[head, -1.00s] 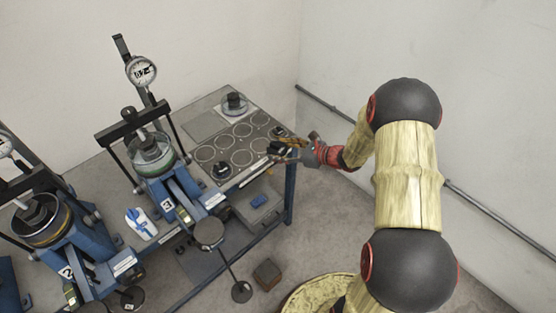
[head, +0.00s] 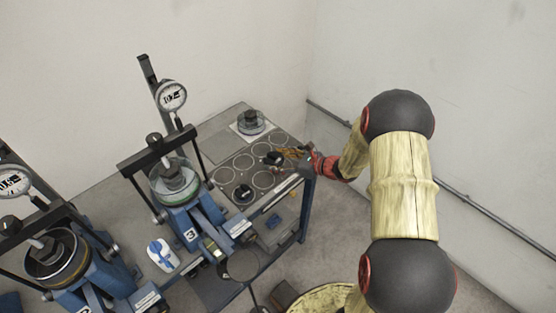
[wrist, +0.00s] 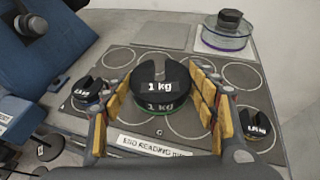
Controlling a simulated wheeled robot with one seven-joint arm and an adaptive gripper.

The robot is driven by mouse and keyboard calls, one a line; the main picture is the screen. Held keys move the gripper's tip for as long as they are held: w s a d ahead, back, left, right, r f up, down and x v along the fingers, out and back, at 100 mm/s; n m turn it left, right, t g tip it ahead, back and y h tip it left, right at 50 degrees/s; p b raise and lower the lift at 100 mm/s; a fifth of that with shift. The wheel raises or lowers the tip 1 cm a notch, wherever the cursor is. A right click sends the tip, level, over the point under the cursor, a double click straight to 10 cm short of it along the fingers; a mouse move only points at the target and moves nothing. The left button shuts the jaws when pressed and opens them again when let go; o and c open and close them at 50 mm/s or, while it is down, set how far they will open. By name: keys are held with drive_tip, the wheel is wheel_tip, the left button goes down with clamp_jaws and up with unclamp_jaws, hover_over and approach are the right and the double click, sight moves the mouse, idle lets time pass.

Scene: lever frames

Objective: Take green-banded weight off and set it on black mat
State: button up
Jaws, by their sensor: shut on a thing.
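My gripper (wrist: 160,98) is shut on a black weight (wrist: 160,77) marked 1 kg, with its yellow-padded fingers on either side. A second 1 kg marking and a thin green band show low on its side. In the head view my gripper (head: 285,155) is over the right part of the dark mat, and the weight (head: 272,158) shows small at its tip. The dark mat (wrist: 118,76) has several outlined circles. I cannot tell whether the weight's underside touches it.
Other black weights stand on the mat at left (wrist: 88,93) and right (wrist: 256,122). A clear dish with a dark knob (wrist: 227,32) stands behind, next to a bare grey plate (wrist: 160,37). Blue lever frame 3 (head: 180,215) with its dial stands left of the mat.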

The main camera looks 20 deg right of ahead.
sight(278, 175)
drive_tip(key=shift+f+b, duration=1.45)
drive_tip(key=shift+f, duration=0.95)
drive_tip(key=shift+f+b, duration=0.35)
drive_tip(key=shift+f, duration=0.05)
drive_tip(key=o, duration=1.5)
drive_tip(key=shift+c, duration=0.2)
drive_tip(key=o, duration=0.4)
drive_tip(key=shift+o, duration=0.2)
